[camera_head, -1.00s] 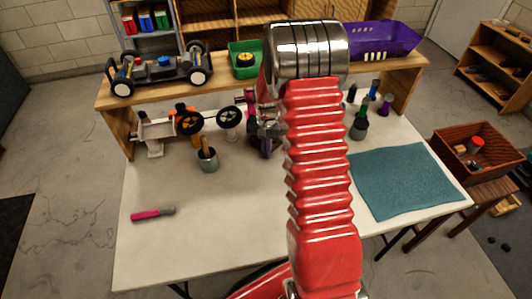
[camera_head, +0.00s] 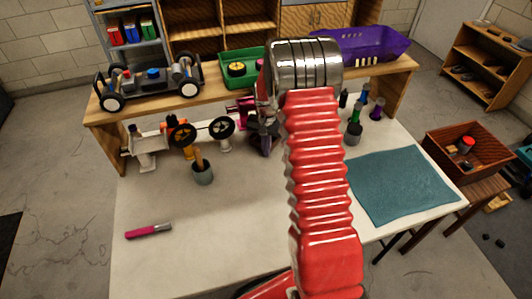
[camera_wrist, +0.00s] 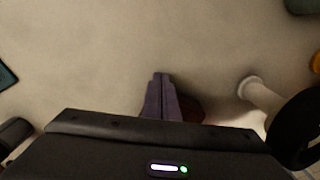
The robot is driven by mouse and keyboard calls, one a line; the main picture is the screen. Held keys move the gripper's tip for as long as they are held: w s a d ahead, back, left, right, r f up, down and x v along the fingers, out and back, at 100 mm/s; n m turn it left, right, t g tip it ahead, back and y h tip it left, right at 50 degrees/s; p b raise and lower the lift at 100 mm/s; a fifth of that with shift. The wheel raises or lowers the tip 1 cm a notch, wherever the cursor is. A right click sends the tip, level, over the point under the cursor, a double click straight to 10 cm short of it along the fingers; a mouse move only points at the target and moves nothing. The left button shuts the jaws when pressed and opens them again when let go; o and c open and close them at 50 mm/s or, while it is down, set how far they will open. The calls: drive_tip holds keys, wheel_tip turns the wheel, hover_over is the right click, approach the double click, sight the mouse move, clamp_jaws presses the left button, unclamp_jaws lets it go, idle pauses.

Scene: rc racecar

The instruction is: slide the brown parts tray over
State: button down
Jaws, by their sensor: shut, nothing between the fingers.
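A brown, open wooden box (camera_head: 490,166) stands on a small stool to the right of the table in the head view. It is the only brown tray-like thing I see, and it holds a red-topped can and small parts. My gripper (camera_head: 265,148) is far to its left, over the back of the table and partly hidden by my red arm. In the wrist view the purple fingers (camera_wrist: 160,77) are together and empty above the pale tabletop. A dark reddish-brown shape (camera_wrist: 190,108) shows beside them; I cannot tell what it is.
The white table (camera_head: 235,245) is clear at the front, apart from a pink-handled tool (camera_head: 148,230). A teal mat (camera_head: 400,185) lies at its right. A raised shelf holds a car chassis, green tray and purple basket.

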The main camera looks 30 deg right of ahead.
drive_tip(key=shift+a, duration=0.1)
drive_tip(key=shift+s+a, duration=0.3)
drive_tip(key=shift+s+a+r, duration=0.2)
drive_tip(key=shift+s+a, duration=0.9)
drive_tip(key=shift+a, duration=0.05)
wheel_tip(320, 180, up, 10)
drive_tip(key=shift+f, duration=0.25)
drive_tip(key=shift+d, duration=0.1)
